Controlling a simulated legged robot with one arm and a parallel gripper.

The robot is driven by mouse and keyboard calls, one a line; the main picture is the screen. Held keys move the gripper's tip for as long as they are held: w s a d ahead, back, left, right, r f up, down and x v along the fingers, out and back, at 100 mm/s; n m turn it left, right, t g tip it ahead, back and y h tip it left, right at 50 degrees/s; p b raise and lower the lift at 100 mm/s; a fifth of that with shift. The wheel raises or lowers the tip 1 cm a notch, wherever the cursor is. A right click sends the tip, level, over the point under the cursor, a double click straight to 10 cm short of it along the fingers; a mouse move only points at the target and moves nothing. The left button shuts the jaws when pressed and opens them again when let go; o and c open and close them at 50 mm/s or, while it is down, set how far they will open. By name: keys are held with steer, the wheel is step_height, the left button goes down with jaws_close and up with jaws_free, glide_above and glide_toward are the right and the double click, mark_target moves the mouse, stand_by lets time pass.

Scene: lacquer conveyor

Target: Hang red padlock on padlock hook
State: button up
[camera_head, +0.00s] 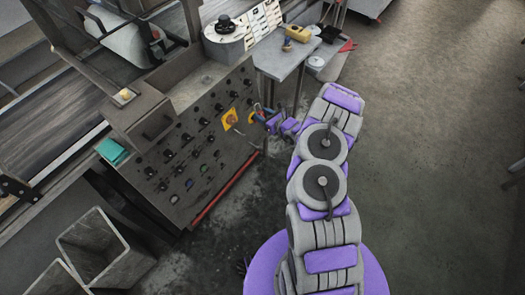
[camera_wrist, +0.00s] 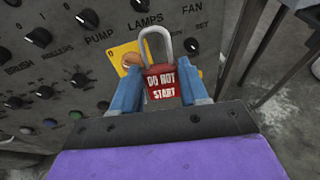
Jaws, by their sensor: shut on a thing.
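The red padlock (camera_wrist: 162,84) has a grey shackle and white "DO NOT START" lettering. It sits upright between the blue fingers of my gripper (camera_wrist: 160,92), shackle pointing up, close in front of the control panel. My gripper (camera_head: 262,112) is shut on it at the panel's right edge in the head view. A yellow plate (camera_wrist: 122,52) with an orange-brown round part is just behind and left of the padlock; the yellow plate also shows in the head view (camera_head: 229,120). I cannot make out the padlock hook, and I cannot tell whether the shackle touches anything.
The control panel (camera_head: 170,165) carries several black knobs and coloured buttons. A small grey table (camera_head: 285,58) with a yellow object stands behind my arm. A teal block (camera_head: 112,151) lies at the conveyor's edge. The floor to the right is open.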

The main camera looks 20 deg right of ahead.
steer(key=s+a+f+n+g+y+b, duration=0.1)
steer(key=s+f, duration=0.2)
steer(key=f, duration=0.5)
steer(key=s+a+f+n+g+y+b, duration=0.1)
steer(key=s+f, duration=0.2)
steer(key=f, duration=0.6)
steer(key=w+r+b+x, duration=0.1)
steer(key=r+b+x, duration=0.1)
steer(key=x, duration=0.8)
stand_by(0.8)
